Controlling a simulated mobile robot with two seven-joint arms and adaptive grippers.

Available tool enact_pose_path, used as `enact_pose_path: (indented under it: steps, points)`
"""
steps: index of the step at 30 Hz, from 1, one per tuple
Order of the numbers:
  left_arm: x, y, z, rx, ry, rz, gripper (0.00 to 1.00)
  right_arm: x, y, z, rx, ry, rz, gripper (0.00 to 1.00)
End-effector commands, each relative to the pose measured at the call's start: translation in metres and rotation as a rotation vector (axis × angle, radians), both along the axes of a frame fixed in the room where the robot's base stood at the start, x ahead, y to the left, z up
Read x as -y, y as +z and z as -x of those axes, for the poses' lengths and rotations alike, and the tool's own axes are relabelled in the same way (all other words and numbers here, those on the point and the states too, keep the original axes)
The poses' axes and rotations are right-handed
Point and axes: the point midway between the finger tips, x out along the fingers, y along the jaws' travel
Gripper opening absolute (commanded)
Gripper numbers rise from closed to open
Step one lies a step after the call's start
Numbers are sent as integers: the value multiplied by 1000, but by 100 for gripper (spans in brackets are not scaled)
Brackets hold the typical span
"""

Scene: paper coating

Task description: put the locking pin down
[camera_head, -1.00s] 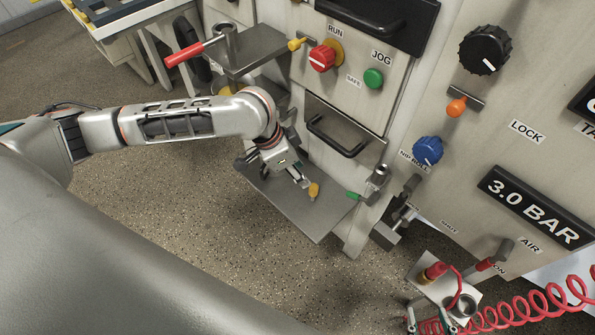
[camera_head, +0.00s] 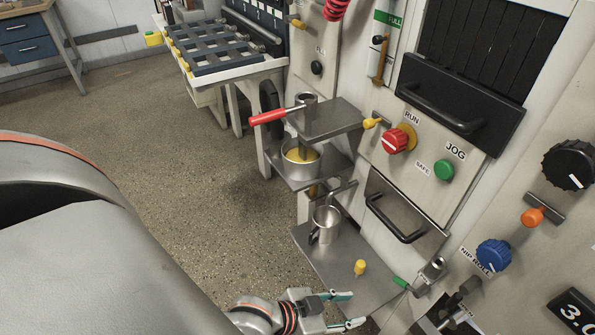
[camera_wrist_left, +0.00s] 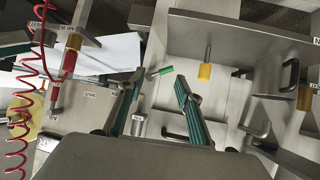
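A small yellow-headed pin (camera_head: 360,268), which looks like the locking pin, is on the grey metal shelf (camera_head: 335,262). In the left wrist view the pin (camera_wrist_left: 205,71) shows a yellow body with a thin metal shank. I cannot tell if it stands or lies. My left gripper (camera_head: 350,309) is open and empty, in front of the shelf and apart from the pin. In the left wrist view the gripper's (camera_wrist_left: 158,80) fingers are spread with nothing between the pads. The pin is beyond the right fingertip there. My right gripper is not in view.
A metal cup (camera_head: 325,224) stands on the shelf's back left. A green-tipped lever (camera_head: 402,282) sticks out at the shelf's right. A pot (camera_head: 300,163) and a red-handled clamp (camera_head: 268,116) are further back. Open floor lies left of the shelf.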

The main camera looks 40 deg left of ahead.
Motion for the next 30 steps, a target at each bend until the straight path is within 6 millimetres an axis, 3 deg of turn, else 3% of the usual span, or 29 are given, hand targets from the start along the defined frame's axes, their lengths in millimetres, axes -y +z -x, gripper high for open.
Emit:
enact_pose_path:
  steps: [1,6,10,22,27,30]
  points:
    - [-14,-8,16,-2,43,-19,35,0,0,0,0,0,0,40]
    - [-60,-23,54,18,135,-122,35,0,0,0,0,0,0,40]
    - [-81,-28,72,22,164,-177,35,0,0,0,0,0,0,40]
    - [-86,-27,76,28,170,-195,35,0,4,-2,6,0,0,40]
    - [-85,-2,68,54,177,-182,35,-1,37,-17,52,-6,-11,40]
    - [-84,16,67,57,184,-170,35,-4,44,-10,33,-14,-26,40]
